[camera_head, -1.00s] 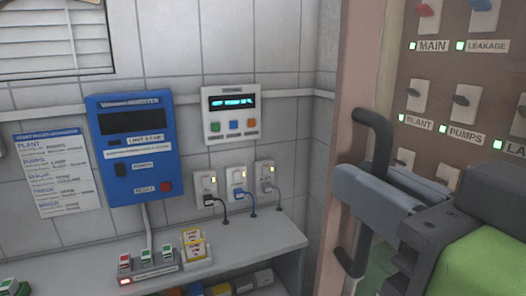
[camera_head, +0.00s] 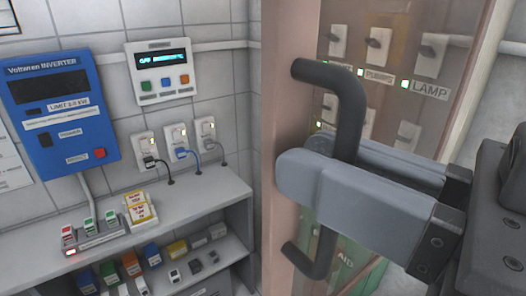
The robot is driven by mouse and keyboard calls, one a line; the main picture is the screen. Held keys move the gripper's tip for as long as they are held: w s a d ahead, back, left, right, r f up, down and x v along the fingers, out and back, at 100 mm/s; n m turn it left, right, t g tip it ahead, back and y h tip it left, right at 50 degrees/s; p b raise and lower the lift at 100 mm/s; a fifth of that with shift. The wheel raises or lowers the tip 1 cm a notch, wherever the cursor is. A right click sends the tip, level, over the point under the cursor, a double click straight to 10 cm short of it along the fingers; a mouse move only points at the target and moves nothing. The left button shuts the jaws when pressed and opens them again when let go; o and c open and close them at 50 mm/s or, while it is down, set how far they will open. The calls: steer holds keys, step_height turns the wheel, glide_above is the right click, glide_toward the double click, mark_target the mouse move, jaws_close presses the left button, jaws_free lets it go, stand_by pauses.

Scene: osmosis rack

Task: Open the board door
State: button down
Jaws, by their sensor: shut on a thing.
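The board door (camera_head: 284,110) has a pinkish frame and a see-through pane, and fills the middle right of the head view. Its dark upright bar handle (camera_head: 349,105) stands out from the frame. My gripper (camera_head: 332,165) reaches in from the right and is shut on the middle of the handle, one grey finger on the near side. The gripped part is hidden behind that finger; the handle's top and bottom show. Switches and a LAMP label (camera_head: 430,88) show hazily through the pane. I cannot tell whether the door stands ajar.
Left of the door, a blue inverter (camera_head: 60,100) and a white control unit (camera_head: 161,74) hang on the tiled wall above several plugged sockets. A grey shelf (camera_head: 205,190) with small boxes and devices runs below them, close to the door frame.

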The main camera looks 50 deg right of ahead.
steer(key=c, duration=1.3)
jaws_free()
steer(key=s, duration=0.5)
steer(key=s+p, duration=0.1)
steer(key=s, duration=0.1)
steer(key=shift+s+a, duration=0.2)
steer(key=shift+a, duration=0.05)
